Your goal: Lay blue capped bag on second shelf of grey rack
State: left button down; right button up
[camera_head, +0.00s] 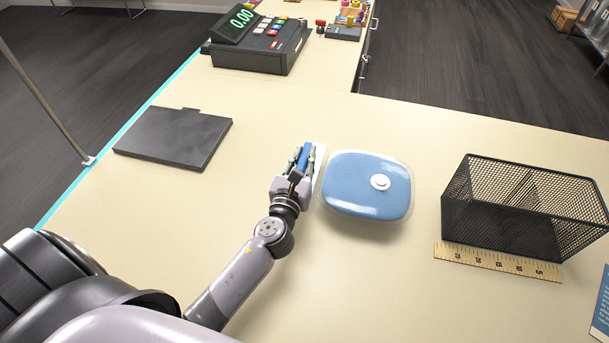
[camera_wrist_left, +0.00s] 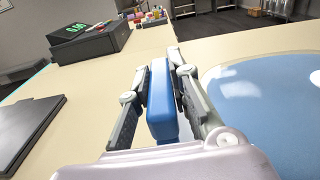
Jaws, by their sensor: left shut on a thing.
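The blue capped bag (camera_head: 350,195), rounded with a pale rim and a white round cap (camera_head: 380,182), lies flat on the counter right of my left gripper. Its blue surface also fills the right of the left wrist view (camera_wrist_left: 265,100). My left gripper (camera_head: 305,158) is shut on a narrow blue block (camera_wrist_left: 160,103), held upright between the fingers, apart from the bag. A white strip (camera_head: 319,172) shows between gripper and bag. A grey metal rack (camera_head: 598,35) is partly in view at the far top right; its shelf levels cannot be told apart. My right gripper is not in view.
A black mesh basket (camera_head: 500,215) stands at the right with a yellow ruler (camera_head: 497,262) before it. A dark flat plate (camera_head: 173,138) lies at the left. A cash register (camera_head: 262,42) stands at the back. The counter front is clear.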

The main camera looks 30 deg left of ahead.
pick_arm(q)
notch_tip(320, 180, down, 4)
jog(key=shift+f+b, duration=0.1)
jog(key=shift+b, duration=1.05)
jog(key=shift+f, duration=0.4)
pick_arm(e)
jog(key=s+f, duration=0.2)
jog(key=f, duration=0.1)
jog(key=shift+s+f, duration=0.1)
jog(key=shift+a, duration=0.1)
pick_arm(q)
jog(key=c, duration=1.9)
grip_release()
jog(key=shift+f, duration=0.15)
jog(key=shift+c, duration=0.2)
jog(key=o, duration=0.5)
jog(key=shift+c, duration=0.2)
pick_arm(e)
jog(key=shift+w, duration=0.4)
pick_arm(q)
jog(key=shift+s, duration=0.15)
